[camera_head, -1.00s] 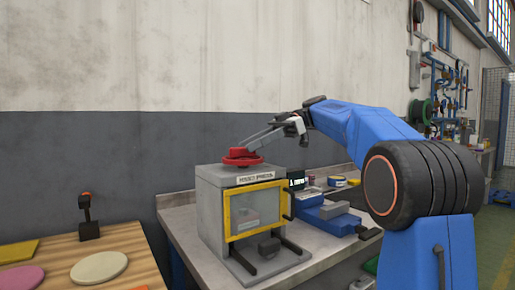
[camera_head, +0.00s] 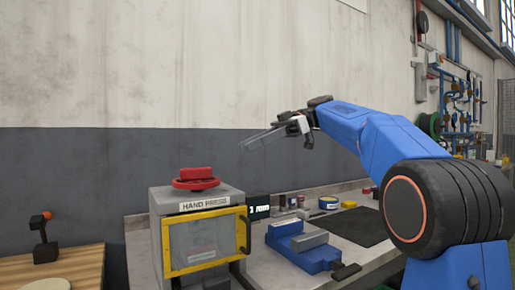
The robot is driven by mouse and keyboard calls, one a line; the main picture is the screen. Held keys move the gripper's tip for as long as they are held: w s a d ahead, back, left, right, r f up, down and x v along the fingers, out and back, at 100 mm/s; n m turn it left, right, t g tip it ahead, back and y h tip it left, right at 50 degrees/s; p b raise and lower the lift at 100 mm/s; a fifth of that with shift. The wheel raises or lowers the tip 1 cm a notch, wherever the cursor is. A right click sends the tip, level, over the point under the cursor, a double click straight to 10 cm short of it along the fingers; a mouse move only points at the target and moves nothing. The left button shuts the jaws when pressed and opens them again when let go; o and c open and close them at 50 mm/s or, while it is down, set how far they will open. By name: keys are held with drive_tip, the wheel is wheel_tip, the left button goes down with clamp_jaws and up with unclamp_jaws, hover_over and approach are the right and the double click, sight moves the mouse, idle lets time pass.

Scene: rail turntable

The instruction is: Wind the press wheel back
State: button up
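The press wheel (camera_head: 196,180) is red and lies flat on top of the grey hand press (camera_head: 157,215), with a raised knob on it. The press has a yellow-framed clear door (camera_head: 205,240) that looks closed, and a "HAND PRESS" label. My gripper (camera_head: 244,147) is above and to the right of the wheel, apart from it, with its long grey fingers pointing left and slightly down. The fingers overlap in this view, so their opening cannot be judged. Nothing is seen between them.
A blue vise (camera_head: 298,246) stands on the bench right of the press. A small dark display (camera_head: 259,207) and several small tins sit behind it. A dark mat (camera_head: 362,227) lies farther right.

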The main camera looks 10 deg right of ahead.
drive_tip(key=shift+d+r, duration=0.1)
drive_tip(key=shift+d, duration=0.05)
drive_tip(key=y, duration=0.4)
approach(196, 179)
drive_tip(key=shift+g, duration=0.4)
drive_tip(key=a, duration=0.6)
drive_tip(key=a+r, duration=0.1)
drive_tip(key=a, duration=0.3)
drive_tip(key=shift+s, duration=0.25)
drive_tip(key=shift+d, duration=0.1)
drive_tip(key=shift+c, duration=0.6)
clamp_jaws()
